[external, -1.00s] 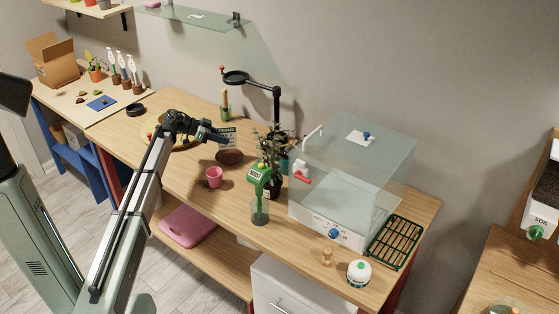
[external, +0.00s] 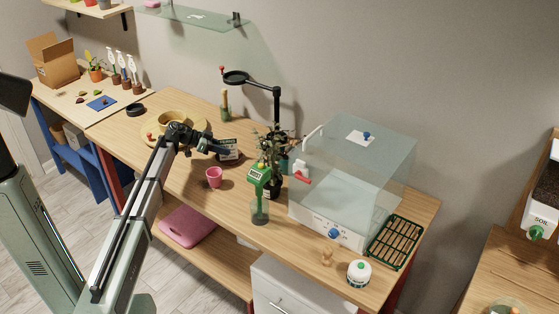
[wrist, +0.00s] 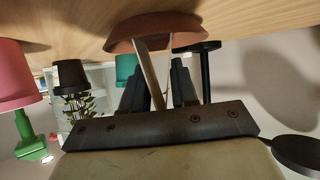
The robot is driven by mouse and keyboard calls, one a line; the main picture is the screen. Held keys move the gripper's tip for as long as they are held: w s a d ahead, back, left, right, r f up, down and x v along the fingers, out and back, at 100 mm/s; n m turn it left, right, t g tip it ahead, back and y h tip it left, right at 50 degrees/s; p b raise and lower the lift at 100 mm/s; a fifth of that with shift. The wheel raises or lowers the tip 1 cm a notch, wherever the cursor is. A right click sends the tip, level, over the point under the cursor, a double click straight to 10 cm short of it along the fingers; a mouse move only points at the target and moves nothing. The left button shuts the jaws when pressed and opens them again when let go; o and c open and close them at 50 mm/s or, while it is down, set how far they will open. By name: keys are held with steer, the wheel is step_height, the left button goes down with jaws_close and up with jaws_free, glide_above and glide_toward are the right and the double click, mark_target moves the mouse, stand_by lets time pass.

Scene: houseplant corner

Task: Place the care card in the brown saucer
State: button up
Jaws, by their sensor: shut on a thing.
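My gripper (external: 222,150) is shut on the care card (external: 229,146), a pale card with dark print, held upright. In the wrist view, the card (wrist: 151,72) shows nearly edge-on between the two dark fingers of my gripper (wrist: 156,78). The brown saucer (wrist: 158,30) sits on the wooden table, and the card's far end overlaps it in that view. I cannot tell whether card and saucer touch. In the external view the card and gripper hide most or all of the saucer.
A pink pot (external: 214,177) stands close in front of the card. A clear-topped box (external: 350,180) fills the table's right part. A yellowish pot (external: 172,118) stands behind my wrist.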

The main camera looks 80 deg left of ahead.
steer(key=shift+f, duration=0.25)
steer(key=o, duration=1)
steer(key=shift+r, duration=0.55)
steer(key=v, duration=1.2)
